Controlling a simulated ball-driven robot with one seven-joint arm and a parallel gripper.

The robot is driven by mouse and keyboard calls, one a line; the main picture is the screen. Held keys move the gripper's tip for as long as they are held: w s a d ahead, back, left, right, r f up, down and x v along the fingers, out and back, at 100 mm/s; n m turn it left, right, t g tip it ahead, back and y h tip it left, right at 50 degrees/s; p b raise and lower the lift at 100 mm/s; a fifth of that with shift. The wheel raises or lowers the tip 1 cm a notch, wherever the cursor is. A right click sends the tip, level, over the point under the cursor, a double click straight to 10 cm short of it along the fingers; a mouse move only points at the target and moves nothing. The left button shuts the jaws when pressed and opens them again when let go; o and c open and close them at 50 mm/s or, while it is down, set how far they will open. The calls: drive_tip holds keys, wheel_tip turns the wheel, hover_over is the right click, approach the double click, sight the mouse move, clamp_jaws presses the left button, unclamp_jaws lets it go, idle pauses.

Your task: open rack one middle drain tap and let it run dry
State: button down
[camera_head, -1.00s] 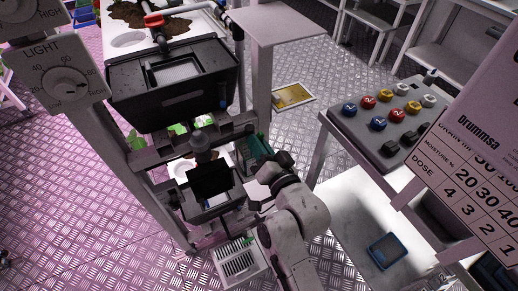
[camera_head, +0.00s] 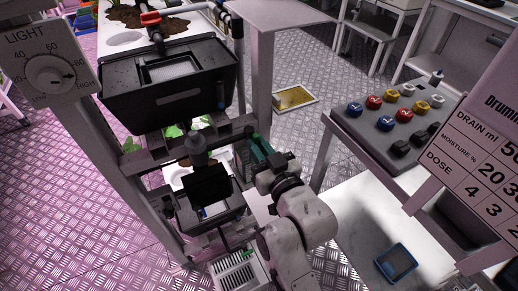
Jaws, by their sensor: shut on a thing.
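The rack (camera_head: 150,155) stands left of centre, with a large black trough (camera_head: 165,98) at its upper level and grey cross bars below it. My gripper (camera_head: 262,160) reaches in from the lower right to the right side of the rack, just below the middle bars. It is shut beside a teal-green part (camera_head: 257,147). What its jaws hold, seemingly the middle drain tap, is mostly hidden behind the hand. I cannot tell how far the tap is turned or whether water runs.
A smaller black container (camera_head: 208,190) hangs left of my gripper. A white grated tray (camera_head: 236,277) lies below. A console with coloured buttons (camera_head: 385,120) and a printed board (camera_head: 490,160) stand at the right. A blue-framed pad (camera_head: 396,262) lies on the white lower surface.

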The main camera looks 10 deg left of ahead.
drive_tip(key=shift+f, duration=0.15)
idle(0.3)
drive_tip(key=c, duration=1.1)
unclamp_jaws()
drive_tip(key=shift+s+d, duration=0.1)
drive_tip(key=v, duration=1)
drive_tip(key=shift+s+d, duration=0.2)
drive_tip(key=shift+s, duration=0.05)
